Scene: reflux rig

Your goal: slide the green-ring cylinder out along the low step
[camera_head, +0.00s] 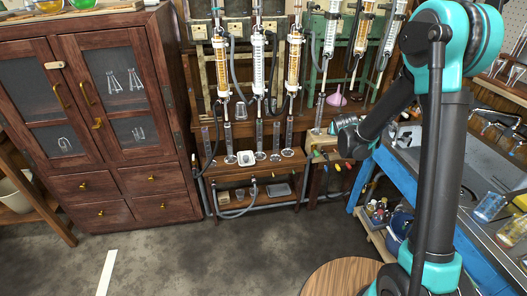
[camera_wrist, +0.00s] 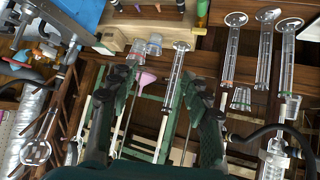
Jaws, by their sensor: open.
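Several clear glass cylinders stand in a row on the low wooden step (camera_head: 250,175). In the wrist view, one cylinder (camera_wrist: 174,78) shows between the two fingers of my open gripper (camera_wrist: 163,76), with clear space on both sides. I cannot tell how far it is beyond the fingertips. In the head view, a cylinder (camera_head: 319,113) stands left of my gripper (camera_head: 347,126).
More cylinders (camera_wrist: 232,48) stand to the right in the wrist view. A pink funnel (camera_wrist: 147,80) is by the left finger. Glass condensers (camera_head: 258,62) with hoses hang above the step. A blue bench (camera_head: 385,170) is at the right. The floor in front is clear.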

